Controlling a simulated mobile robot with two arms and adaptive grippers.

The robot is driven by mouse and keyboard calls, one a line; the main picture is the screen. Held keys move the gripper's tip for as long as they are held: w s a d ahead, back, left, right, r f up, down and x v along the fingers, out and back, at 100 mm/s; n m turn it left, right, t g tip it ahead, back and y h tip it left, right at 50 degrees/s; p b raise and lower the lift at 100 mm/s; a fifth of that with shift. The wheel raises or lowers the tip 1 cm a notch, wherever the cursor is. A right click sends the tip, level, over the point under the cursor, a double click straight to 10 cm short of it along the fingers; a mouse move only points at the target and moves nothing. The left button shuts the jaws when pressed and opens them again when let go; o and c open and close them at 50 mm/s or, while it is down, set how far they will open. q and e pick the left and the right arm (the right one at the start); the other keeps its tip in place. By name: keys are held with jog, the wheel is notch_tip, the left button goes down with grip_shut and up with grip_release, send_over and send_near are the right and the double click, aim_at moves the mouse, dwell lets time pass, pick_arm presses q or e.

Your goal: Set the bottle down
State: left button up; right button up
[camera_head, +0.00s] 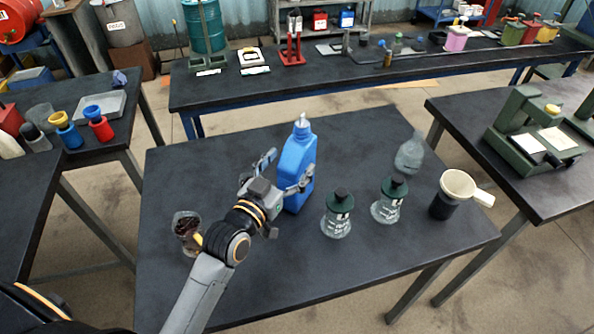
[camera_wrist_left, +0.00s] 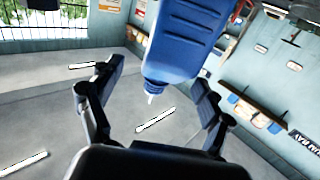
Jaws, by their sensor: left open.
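A blue bottle (camera_head: 298,154) with a pale spout on top stands upright on the dark table (camera_head: 370,275), near its middle. My left gripper (camera_head: 283,171) is open, with one finger to the left of the bottle and the other across its right side. In the left wrist view the blue bottle (camera_wrist_left: 180,45) appears upside down, between and beyond the spread fingers of my left gripper (camera_wrist_left: 158,84), with gaps showing beside it. Whether a finger still touches it, I cannot tell. My right gripper is not in view.
Two glass flasks with dark green tops (camera_head: 338,215) (camera_head: 388,201) stand right of the bottle. A glass with dark contents (camera_head: 187,228) is beside my left arm. The front of the table is clear.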

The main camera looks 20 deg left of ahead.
aim_at(297, 149)
pick_arm(q)
jog(key=w+p, duration=0.1)
jog(key=w, duration=0.3)
jog(key=shift+w+d+p, duration=0.1)
jog(key=shift+w+p, duration=0.2)
jog(key=shift+p, duration=0.1)
jog(key=shift+w+f, duration=0.1)
jog(key=shift+w, duration=0.1)
grip_shut()
jog(key=shift+r, duration=0.25)
